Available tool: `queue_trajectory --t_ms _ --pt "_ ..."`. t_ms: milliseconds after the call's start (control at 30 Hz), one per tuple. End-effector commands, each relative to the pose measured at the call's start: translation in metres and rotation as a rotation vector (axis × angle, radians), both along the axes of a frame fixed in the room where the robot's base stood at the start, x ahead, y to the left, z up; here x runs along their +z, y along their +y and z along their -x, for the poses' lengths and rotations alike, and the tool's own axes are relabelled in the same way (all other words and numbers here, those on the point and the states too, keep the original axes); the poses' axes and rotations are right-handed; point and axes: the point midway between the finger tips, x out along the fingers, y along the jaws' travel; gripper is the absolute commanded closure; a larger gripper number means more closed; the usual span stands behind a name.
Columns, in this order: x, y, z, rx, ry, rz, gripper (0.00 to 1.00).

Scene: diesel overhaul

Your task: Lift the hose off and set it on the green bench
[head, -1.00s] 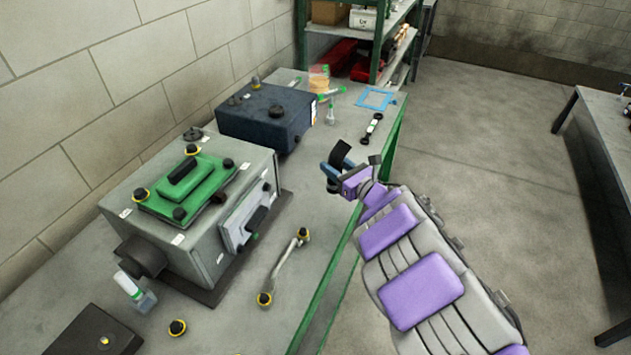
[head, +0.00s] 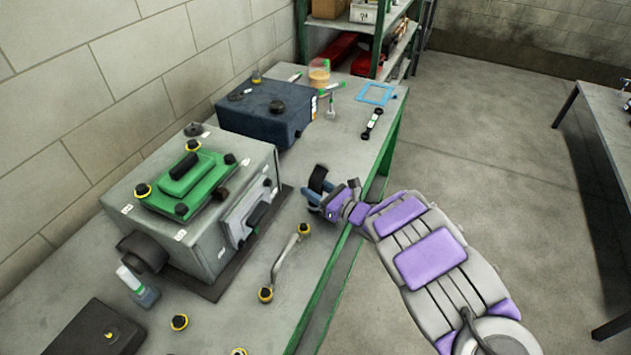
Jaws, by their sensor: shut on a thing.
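A short black curved piece, which looks like the hose (head: 318,178), is at the tip of my gripper (head: 319,193). My gripper is shut on it, with a blue-grey finger showing beside it. The fingers cover part of the piece. The gripper is over the right side of the grey top of the green bench (head: 335,150), right of the grey engine block. I cannot tell whether the hose touches the bench top.
A grey block with a green cover (head: 195,185) stands left of my gripper, and a dark blue box (head: 265,112) behind it. A curved metal pipe (head: 283,262) with yellow-ringed ends lies nearer. A black link (head: 372,123) and blue frame (head: 376,94) lie farther back.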

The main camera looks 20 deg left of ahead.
Motion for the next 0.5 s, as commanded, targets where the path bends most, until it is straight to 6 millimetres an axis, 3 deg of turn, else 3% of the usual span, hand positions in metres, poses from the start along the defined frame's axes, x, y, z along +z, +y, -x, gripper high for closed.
queue_trajectory --t_ms 333,367,500 --pt "-0.0024 -0.001 -0.0006 -0.002 -0.001 -0.001 0.99" --pt "-0.0024 -0.0011 -0.0006 -0.002 -0.001 -0.001 0.54" --pt "-0.0026 -0.0012 -0.0006 -0.002 -0.001 -0.001 0.41"
